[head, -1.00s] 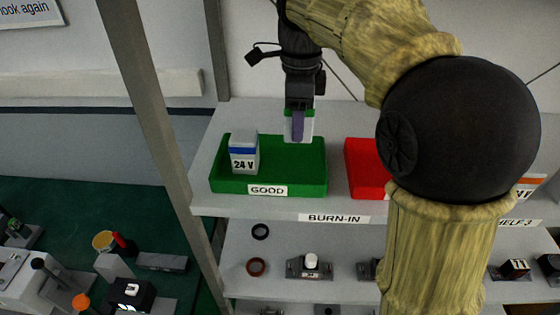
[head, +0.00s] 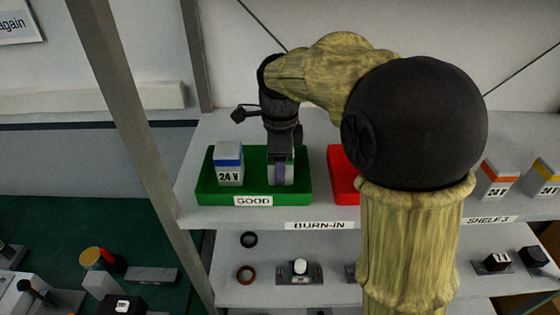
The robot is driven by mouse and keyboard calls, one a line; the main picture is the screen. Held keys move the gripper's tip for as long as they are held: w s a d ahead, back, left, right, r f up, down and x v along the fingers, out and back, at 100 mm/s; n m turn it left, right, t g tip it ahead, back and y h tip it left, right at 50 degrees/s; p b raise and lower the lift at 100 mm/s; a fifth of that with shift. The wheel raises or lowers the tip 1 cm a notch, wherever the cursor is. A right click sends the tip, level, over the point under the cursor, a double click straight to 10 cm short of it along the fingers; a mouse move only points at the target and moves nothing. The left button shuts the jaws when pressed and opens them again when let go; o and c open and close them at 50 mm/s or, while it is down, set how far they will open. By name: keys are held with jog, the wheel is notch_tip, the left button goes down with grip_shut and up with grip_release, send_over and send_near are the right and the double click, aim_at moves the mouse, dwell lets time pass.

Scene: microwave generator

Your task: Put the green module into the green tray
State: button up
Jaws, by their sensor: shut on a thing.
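The green tray (head: 304,187), labelled GOOD, stands on the upper shelf in the head view. My gripper (head: 281,172) points down into its right half and is shut on a pale module (head: 281,183). The module is low, inside the tray's outline; whether it touches the tray floor I cannot tell. Its green top is now hidden by my gripper. A white module with a blue band (head: 229,165), marked 24 V, stands upright in the tray's left half, apart from my gripper.
A red tray (head: 343,180) stands right of the green one, partly hidden by my arm. Orange-banded (head: 499,178) and yellow-banded (head: 543,180) modules stand farther right on the shelf. A grey post (head: 124,120) rises left of the green tray. Rings and small parts lie on the shelf below.

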jog(key=shift+f, duration=0.15)
jog(key=o, duration=1.2)
notch_tip(320, 180, up, 12)
jog(key=shift+r+b, duration=0.1)
jog(key=shift+b, duration=0.6)
